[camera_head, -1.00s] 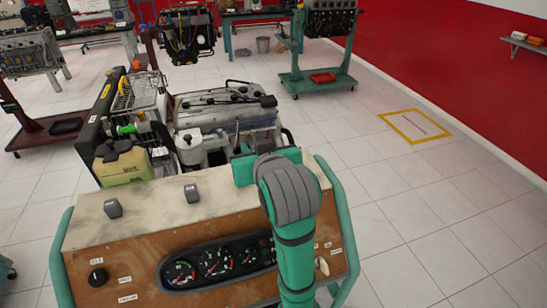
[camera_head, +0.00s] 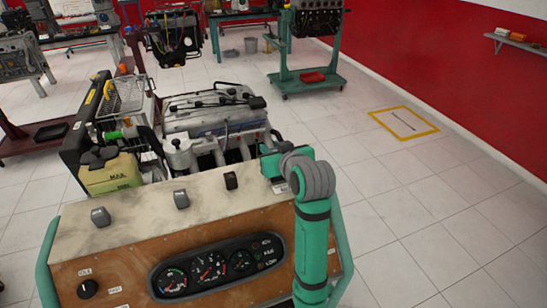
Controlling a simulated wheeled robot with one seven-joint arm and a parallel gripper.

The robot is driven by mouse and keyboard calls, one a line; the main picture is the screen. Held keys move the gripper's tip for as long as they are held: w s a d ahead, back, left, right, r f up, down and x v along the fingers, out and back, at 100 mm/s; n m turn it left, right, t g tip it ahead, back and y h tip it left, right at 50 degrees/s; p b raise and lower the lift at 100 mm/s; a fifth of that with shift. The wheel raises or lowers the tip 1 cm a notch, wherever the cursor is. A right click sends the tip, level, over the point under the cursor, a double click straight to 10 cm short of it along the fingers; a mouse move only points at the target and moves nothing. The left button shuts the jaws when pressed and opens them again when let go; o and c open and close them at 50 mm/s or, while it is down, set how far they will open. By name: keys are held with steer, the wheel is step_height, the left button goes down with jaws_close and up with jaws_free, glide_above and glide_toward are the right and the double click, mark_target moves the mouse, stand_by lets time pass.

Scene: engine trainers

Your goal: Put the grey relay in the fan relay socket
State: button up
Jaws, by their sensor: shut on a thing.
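My gripper (camera_head: 271,164) is at the back right of the console's top, at the end of my green arm. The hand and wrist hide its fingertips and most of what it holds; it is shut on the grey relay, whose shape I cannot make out. Two grey blocks, one at the left (camera_head: 100,216) and one in the middle (camera_head: 181,199), stand on the console top. A black block (camera_head: 231,180) stands left of my gripper. A small white label (camera_head: 279,187) shows just below the hand. I cannot make out the fan relay socket.
The console (camera_head: 140,212) has a gauge cluster (camera_head: 205,268) and a knob (camera_head: 87,289) on its front. Behind it are the engine (camera_head: 212,112) and a yellowish fluid tank (camera_head: 110,172). A green engine stand (camera_head: 312,75) is farther back. The floor at right is clear.

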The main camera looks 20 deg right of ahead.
steer(key=f, duration=0.2)
steer(key=d+f, duration=0.1)
steer(key=shift+w+f, duration=0.2)
steer(key=shift+w, duration=0.15)
steer(key=shift+f, duration=0.35)
steer(key=shift+s+d, duration=0.1)
steer(key=shift+d, duration=0.05)
steer(key=shift+a+f, duration=0.1)
steer(key=shift+a, duration=0.35)
steer(key=o, duration=1)
steer(key=shift+d, duration=0.15)
steer(key=shift+d, duration=0.1)
